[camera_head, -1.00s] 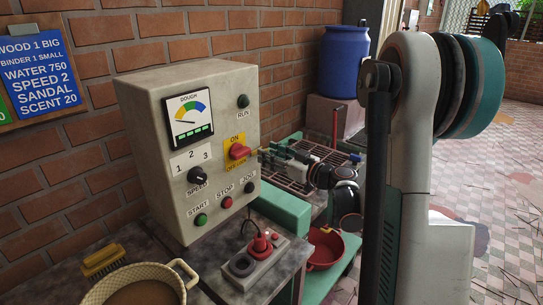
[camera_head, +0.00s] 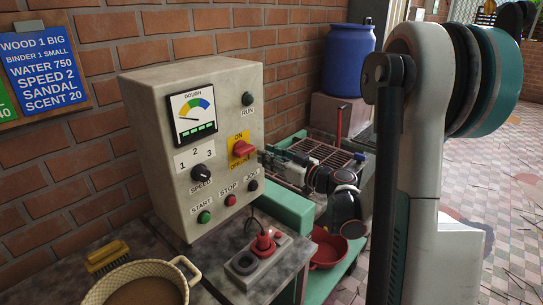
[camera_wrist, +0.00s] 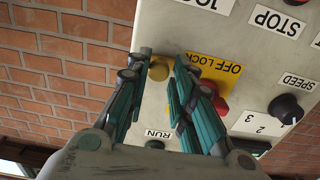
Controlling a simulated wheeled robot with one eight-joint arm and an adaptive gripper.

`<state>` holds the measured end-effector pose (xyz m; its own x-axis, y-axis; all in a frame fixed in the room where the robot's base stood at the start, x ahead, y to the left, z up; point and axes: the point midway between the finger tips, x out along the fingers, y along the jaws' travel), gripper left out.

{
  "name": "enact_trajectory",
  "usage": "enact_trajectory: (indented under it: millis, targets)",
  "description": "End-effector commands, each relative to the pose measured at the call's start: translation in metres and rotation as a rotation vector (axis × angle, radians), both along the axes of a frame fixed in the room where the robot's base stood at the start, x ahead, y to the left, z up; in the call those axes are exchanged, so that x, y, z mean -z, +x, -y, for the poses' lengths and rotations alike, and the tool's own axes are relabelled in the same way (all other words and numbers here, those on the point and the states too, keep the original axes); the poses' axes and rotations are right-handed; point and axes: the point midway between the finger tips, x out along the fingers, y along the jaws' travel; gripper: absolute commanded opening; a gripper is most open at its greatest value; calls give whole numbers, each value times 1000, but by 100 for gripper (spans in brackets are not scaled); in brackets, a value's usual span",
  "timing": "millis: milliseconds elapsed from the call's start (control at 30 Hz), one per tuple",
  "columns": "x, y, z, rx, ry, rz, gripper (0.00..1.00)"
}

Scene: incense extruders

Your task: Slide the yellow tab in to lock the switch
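The red rotary switch (camera_head: 242,148) sits on a yellow plate (camera_head: 236,161) marked ON and OFF LOCK, on the grey control box (camera_head: 158,150). In the wrist view, which is upside down, the red switch (camera_wrist: 221,106) is partly hidden behind the right finger. The round yellow tab (camera_wrist: 158,71) shows between my fingers, by the yellow plate's edge (camera_wrist: 214,68). My gripper (camera_wrist: 163,58) is open, with a finger on each side of the tab; I cannot tell whether either touches it. In the head view my gripper (camera_head: 264,157) is just right of the switch.
The box also bears a dough gauge (camera_head: 193,113), a speed knob (camera_head: 201,173) and several buttons. A red plug sits in a socket block (camera_head: 258,258) below. A cream pan (camera_head: 187,268) and a brush (camera_head: 107,257) are at front left. A brick wall (camera_head: 100,130) stands behind.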

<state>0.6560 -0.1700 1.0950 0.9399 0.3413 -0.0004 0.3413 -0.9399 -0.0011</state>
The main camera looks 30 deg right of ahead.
Motion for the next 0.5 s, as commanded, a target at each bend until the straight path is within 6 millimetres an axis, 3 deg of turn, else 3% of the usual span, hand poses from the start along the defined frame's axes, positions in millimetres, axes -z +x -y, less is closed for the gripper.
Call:
enact_trajectory:
  millis: [500]
  targets:
    - [0,-9,3,1,0,0,38]
